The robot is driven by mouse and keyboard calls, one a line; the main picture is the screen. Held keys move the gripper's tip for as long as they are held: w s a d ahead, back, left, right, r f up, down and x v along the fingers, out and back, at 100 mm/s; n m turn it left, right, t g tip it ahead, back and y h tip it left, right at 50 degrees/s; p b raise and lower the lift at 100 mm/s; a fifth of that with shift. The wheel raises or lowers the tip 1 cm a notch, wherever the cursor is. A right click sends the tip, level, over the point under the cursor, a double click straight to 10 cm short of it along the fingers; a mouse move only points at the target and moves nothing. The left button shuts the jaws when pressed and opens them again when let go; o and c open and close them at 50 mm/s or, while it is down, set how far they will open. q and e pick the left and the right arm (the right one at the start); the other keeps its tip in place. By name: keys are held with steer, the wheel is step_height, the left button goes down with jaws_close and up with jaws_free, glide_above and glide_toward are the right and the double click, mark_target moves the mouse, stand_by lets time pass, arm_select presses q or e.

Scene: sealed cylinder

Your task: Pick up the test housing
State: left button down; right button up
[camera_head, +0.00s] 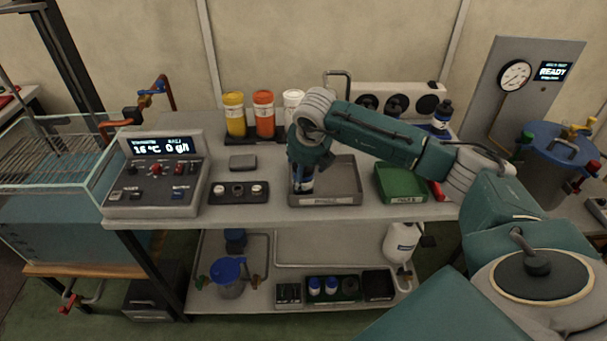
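My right arm reaches in from the right, and its gripper (302,184) points down into the left part of a grey tray (347,200) on the bench. A small white and dark-blue object, perhaps the test housing, shows at the fingertips. The gripper hides most of it, and I cannot tell whether the fingers are shut on it. The rest of the tray looks empty. My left gripper is not in view.
A green bin (400,182) stands right of the tray. A black holder with small round parts (239,191) and a control box (155,178) stand left. Yellow (235,114), orange (264,114) and white bottles stand behind. A lower shelf (330,262) holds more parts.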

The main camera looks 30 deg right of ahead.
steer(key=c, duration=1.4)
steer(key=shift+c, duration=1.3)
steer(key=shift+w+r, duration=0.1)
